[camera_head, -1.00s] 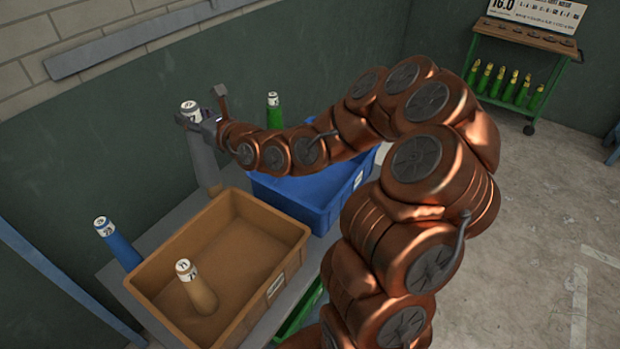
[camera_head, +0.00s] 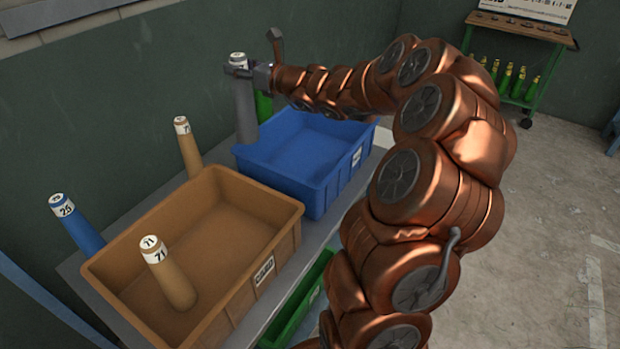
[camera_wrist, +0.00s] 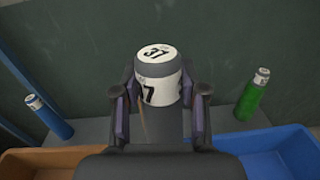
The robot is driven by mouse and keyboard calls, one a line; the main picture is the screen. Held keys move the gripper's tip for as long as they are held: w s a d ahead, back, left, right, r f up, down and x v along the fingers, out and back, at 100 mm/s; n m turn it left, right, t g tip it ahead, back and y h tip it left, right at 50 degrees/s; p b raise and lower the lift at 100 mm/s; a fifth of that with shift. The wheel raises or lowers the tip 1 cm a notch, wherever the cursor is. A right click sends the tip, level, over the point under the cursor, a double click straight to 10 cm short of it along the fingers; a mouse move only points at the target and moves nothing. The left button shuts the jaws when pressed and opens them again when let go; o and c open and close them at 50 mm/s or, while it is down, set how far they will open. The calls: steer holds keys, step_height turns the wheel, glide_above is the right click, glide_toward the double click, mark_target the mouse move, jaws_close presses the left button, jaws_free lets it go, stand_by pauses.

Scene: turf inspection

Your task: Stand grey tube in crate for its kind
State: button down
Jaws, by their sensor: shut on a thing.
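The grey tube (camera_head: 245,115) has a white label on top and is upright. My gripper (camera_head: 238,70) is shut on it near its labelled top. In the wrist view the grey tube (camera_wrist: 158,75) reads 37 and stands between the fingers of my gripper (camera_wrist: 160,97). The tan crate (camera_head: 285,222) holds a leaning tan tube (camera_head: 170,275) marked 71. The blue crate's visible inside is empty. No grey crate shows.
A blue tube (camera_head: 80,228) and another tan tube (camera_head: 189,150) stand behind the tan crate. A green tube (camera_head: 264,106) is right beside the grey tube in the head view. A green crate (camera_head: 300,305) sits lower in front. The wall is close behind.

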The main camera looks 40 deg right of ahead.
steer(key=s+d+f+h+b, duration=0.1)
steer(key=s+d+f+b, duration=0.2)
steer(key=d+f+b, duration=1.15)
steer(key=f, duration=0.5)
steer(key=shift+s+f+m, duration=0.25)
steer(key=shift+s+m, duration=0.15)
steer(key=shift+s, duration=0.05)
steer(key=shift+f, duration=0.1)
steer(key=c, duration=0.6)
jaws_free()
steer(key=shift+c, duration=0.2)
steer(key=v, duration=1.2)
